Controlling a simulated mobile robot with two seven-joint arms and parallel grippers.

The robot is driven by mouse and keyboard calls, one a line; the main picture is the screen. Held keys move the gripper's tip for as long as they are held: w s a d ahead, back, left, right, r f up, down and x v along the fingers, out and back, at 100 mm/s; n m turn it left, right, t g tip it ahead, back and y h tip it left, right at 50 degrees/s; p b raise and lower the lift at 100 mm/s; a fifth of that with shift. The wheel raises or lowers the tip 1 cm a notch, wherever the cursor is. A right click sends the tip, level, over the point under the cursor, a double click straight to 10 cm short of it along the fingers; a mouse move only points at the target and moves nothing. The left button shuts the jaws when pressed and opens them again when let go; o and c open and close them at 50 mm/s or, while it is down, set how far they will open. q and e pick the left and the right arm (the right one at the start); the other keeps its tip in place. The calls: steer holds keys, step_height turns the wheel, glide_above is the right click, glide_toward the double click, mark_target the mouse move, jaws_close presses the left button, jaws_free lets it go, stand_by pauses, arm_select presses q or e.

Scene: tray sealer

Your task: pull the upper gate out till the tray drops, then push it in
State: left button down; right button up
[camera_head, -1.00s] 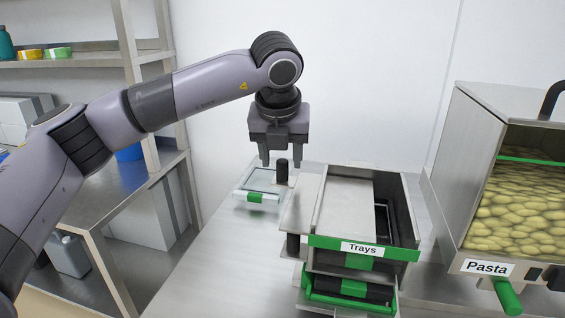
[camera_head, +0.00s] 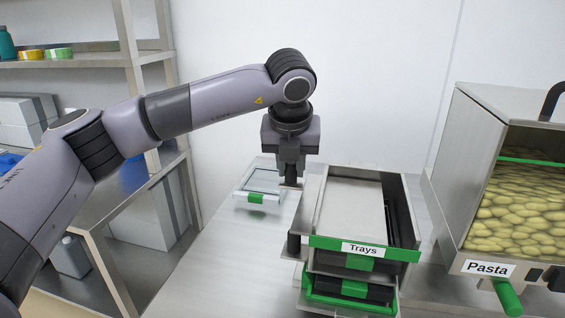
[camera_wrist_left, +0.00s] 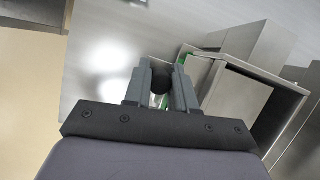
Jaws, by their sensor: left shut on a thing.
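The tray dispenser, labelled Trays (camera_head: 402,254), stands on the bench in the head view. The upper gate (camera_head: 355,207) is a flat metal plate that covers most of the dispenser's inside, with a dark gap at its right. Part of it sticks out past the left wall. My left gripper (camera_head: 291,174) points down and is shut on the gate's black knob (camera_head: 291,181). The knob (camera_wrist_left: 160,82) also shows between the fingers in the left wrist view. A dark tray (camera_head: 366,291) shows low in the dispenser's front opening. My right gripper is not in view.
A second black knob (camera_head: 293,244) is at the dispenser's front left. The pasta bin (camera_head: 487,268) stands close on the right. The bench (camera_head: 215,255) is clear at front left.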

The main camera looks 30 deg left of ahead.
mark_target(308, 179)
arm_select(q)
steer(key=d, duration=0.2)
steer(key=shift+w+d, duration=0.35)
steer(key=shift+w, duration=0.05)
steer(key=shift+d+r, duration=0.1)
steer(key=shift+d, duration=0.15)
steer(key=c, duration=0.9)
jaws_free()
steer(key=shift+d, duration=0.1)
